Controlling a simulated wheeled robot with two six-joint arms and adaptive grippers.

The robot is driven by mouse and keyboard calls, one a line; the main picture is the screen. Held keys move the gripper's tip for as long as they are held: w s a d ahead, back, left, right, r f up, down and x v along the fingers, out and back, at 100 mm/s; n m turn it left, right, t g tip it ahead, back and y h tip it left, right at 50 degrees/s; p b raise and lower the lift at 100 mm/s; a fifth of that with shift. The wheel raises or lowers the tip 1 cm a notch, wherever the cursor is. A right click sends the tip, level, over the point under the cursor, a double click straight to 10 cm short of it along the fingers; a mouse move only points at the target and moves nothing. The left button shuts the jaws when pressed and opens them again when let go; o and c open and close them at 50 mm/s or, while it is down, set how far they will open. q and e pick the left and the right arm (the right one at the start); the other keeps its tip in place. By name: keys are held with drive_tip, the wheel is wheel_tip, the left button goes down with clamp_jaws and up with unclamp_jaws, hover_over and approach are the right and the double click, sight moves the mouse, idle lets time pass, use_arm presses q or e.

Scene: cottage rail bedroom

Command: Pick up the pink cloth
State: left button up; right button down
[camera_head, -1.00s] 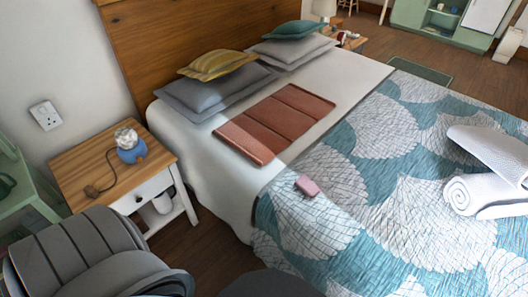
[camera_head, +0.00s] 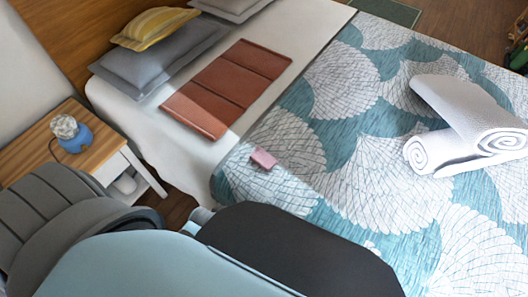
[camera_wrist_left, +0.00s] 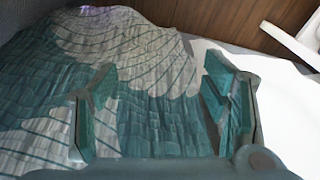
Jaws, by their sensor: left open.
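The pink cloth (camera_head: 263,159) is a small folded pink piece. It lies on the patterned bedspread (camera_head: 345,190), close to the edge where the white sheet begins. My left arm enters the head view at the bottom left and reaches toward the bed; its gripper is hidden there behind the arm. In the left wrist view my left gripper (camera_wrist_left: 160,105) is open and empty, with its two fingers spread over the teal and white bedspread. The pink cloth does not show in the wrist view. My right gripper is not in view.
A folded brown blanket (camera_head: 228,88) lies on the white sheet below grey pillows (camera_head: 165,60) and a yellow one (camera_head: 158,28). White rolled towels (camera_head: 470,120) lie on the bed at right. A wooden nightstand (camera_head: 100,140) with a blue lamp (camera_head: 72,134) stands at left.

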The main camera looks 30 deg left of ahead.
use_arm(q)
drive_tip(key=w+d+r+n+p, duration=0.1)
drive_tip(key=w+r, duration=0.5)
drive_tip(key=r, duration=0.5)
drive_tip(key=n+p, duration=0.1)
drive_tip(key=n, duration=0.6)
approach(264, 156)
drive_tip(key=shift+g, duration=0.3)
drive_tip(key=s+a+f, duration=0.1)
drive_tip(key=s+f, duration=0.1)
drive_tip(key=s+a+f, duration=0.1)
drive_tip(key=s+f, duration=0.2)
drive_tip(key=shift+s+a+f, duration=0.3)
drive_tip(key=shift+s+a, duration=0.1)
drive_tip(key=w+d+r+n+g, duration=0.1)
drive_tip(key=w+d+r+n, duration=0.1)
drive_tip(key=w+r+n, duration=0.55)
drive_tip(key=shift+m+h, duration=0.4)
drive_tip(key=shift+m, duration=0.25)
wheel_tip(264, 156, down, 12)
drive_tip(key=b, duration=0.4)
drive_tip(key=shift+r, duration=0.25)
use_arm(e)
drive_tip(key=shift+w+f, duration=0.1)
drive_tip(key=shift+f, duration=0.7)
use_arm(q)
drive_tip(key=c, duration=1.1)
